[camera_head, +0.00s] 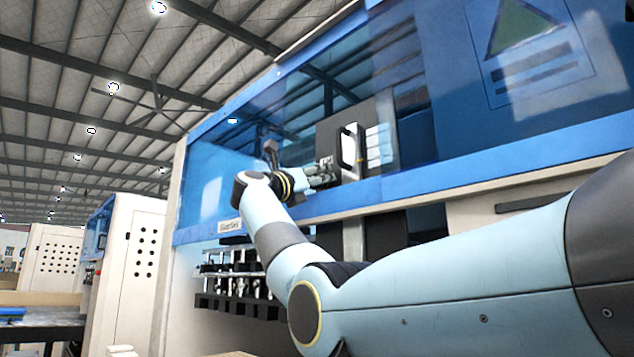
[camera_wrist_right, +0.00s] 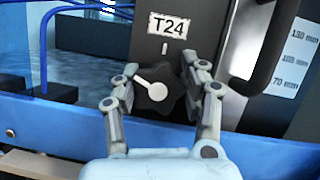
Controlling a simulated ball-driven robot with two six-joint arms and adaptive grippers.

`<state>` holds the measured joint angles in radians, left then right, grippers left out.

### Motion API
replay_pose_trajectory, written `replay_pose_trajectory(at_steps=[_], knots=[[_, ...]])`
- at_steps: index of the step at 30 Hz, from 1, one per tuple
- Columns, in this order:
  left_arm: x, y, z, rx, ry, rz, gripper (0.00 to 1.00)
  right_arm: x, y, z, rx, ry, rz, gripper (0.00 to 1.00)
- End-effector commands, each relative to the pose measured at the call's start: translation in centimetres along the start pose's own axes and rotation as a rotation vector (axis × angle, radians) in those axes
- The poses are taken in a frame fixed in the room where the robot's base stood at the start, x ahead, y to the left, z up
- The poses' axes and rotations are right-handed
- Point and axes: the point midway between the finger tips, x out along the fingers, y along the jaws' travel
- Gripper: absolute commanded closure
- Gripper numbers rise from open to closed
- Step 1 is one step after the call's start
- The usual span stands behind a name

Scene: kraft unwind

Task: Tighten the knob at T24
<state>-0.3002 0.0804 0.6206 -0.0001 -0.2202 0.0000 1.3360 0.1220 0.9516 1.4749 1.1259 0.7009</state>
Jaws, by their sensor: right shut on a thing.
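The black lobed knob (camera_wrist_right: 174,102) sits on a dark panel (camera_wrist_right: 213,18) below a white T24 label (camera_wrist_right: 172,26) in the right wrist view. A white pointer on the knob points left and slightly up. A short white mark (camera_wrist_right: 164,48) is on the panel above the knob. My right gripper (camera_wrist_right: 165,78) is shut on the knob, with one finger on each side. In the head view my right gripper (camera_head: 325,174) reaches the panel (camera_head: 332,132); the knob cannot be made out there. My left gripper is not in view.
A black handle (camera_wrist_right: 270,45) stands right of the label, beside a millimetre scale (camera_wrist_right: 297,60). Blue tubing (camera_wrist_right: 43,50) runs at the left. A blue machine frame (camera_head: 470,178) runs below the panel. Hanging metal parts (camera_head: 235,270) are at the machine's lower left.

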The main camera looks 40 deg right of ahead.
Motion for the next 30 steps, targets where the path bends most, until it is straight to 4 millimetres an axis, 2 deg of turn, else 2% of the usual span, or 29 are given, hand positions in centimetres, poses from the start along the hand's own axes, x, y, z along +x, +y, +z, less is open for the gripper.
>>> replay_pose_trajectory(at_steps=[9, 20, 21, 26, 30], knots=[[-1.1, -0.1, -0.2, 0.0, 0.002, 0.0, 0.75, -0.1, 0.0, 0.1, 0.252, 0.002, -0.104, 0.89], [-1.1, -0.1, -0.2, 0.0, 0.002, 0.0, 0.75, -0.2, 0.0, -0.1, 0.281, 0.001, -0.114, 0.89], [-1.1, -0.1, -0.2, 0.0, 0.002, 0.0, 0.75, -0.2, 0.0, -0.1, 0.28, 0.001, -0.114, 0.54], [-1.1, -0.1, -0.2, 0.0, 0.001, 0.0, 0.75, -0.1, 0.0, -0.1, 0.28, 0.0, -0.114, 0.33], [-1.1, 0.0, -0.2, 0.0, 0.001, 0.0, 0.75, -0.1, -0.1, -0.1, 0.28, 0.0, -0.115, 0.31]])
